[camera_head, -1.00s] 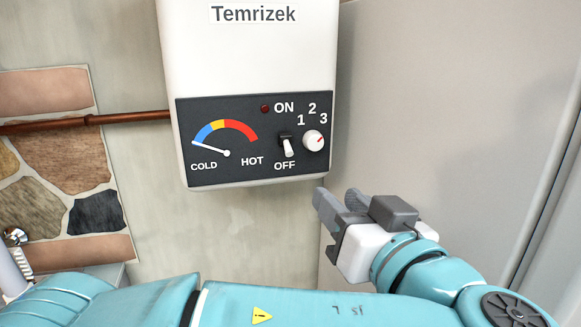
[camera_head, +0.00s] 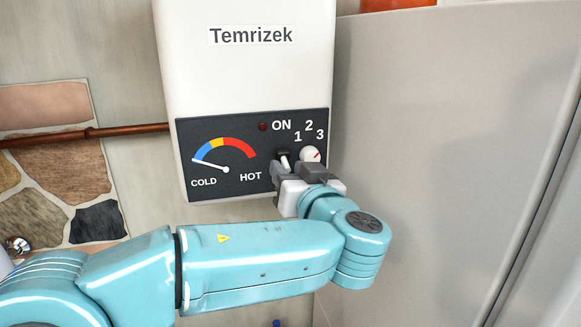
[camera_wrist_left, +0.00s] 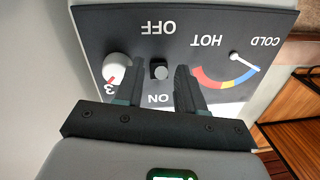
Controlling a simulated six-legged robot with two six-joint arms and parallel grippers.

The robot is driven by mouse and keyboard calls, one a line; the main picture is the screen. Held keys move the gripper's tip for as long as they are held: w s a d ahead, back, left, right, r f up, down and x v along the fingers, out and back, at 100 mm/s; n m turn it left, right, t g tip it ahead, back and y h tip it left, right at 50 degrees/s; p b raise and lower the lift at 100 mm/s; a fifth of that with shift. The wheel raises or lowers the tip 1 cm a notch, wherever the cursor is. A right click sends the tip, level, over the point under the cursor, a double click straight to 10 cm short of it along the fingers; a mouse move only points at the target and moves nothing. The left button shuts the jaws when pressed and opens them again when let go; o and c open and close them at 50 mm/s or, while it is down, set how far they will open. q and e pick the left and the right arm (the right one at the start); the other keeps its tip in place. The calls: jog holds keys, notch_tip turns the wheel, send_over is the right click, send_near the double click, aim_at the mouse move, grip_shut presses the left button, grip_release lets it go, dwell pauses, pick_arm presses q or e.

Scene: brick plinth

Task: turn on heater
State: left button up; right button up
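The white heater (camera_head: 248,75) hangs on the wall, with a dark control panel (camera_head: 225,187) at its bottom. A toggle switch (camera_head: 285,159) sits above the OFF label area, its white lever tilted down. The red lamp (camera_head: 263,126) looks dark. The dial needle (camera_head: 208,164) points to COLD. A white knob (camera_head: 310,154) is right of the switch. My left gripper (camera_head: 288,171) is at the panel, just below the switch. In the left wrist view the gripper (camera_wrist_left: 158,77) is open, its fingers on either side of the switch (camera_wrist_left: 158,69); contact is unclear. My right gripper is out of view.
A copper pipe (camera_head: 90,134) runs to the heater's left side. A large grey surface (camera_head: 440,150) stands close on the right. Stone cladding (camera_head: 55,180) is at the lower left. An orange object (camera_head: 395,4) shows at the top.

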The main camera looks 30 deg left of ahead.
pick_arm(q)
jog(key=shift+a, duration=0.15)
grip_shut()
